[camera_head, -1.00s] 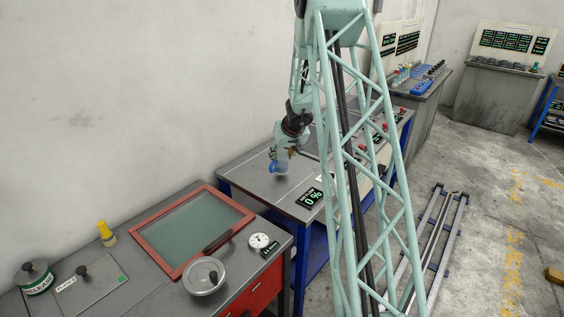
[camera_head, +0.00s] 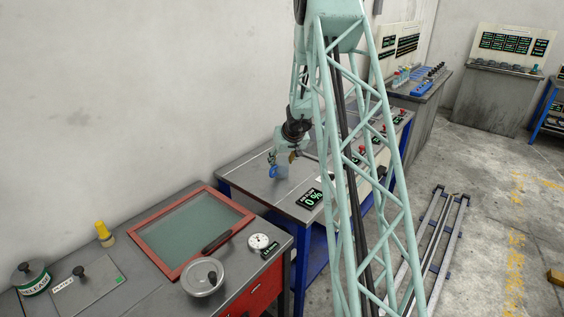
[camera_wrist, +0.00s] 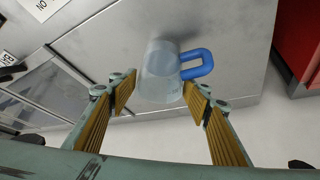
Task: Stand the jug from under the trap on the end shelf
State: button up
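The jug is clear with a blue handle. In the wrist view the jug (camera_wrist: 157,75) sits between the two yellow-padded fingers of my gripper (camera_wrist: 160,98), its handle pointing right. The pads flank its body closely, and it appears gripped. In the head view the jug (camera_head: 280,171) hangs at the end of my gripper (camera_head: 283,160), over the near end of the grey-topped bench (camera_head: 255,190) with blue legs. I cannot tell whether its base touches the bench top. The trap and the end shelf are not clearly identifiable.
A black display reading 0% (camera_head: 309,198) stands at the bench's front edge. A wall runs behind. Metal rails (camera_head: 433,250) lie on the floor to the right.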

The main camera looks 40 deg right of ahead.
jog(key=shift+o, duration=0.9)
jog(key=shift+r, duration=0.2)
jog(key=p+v, duration=0.2)
jog(key=v, duration=1)
jog(key=shift+a+r, duration=0.1)
jog(key=shift+a, duration=0.05)
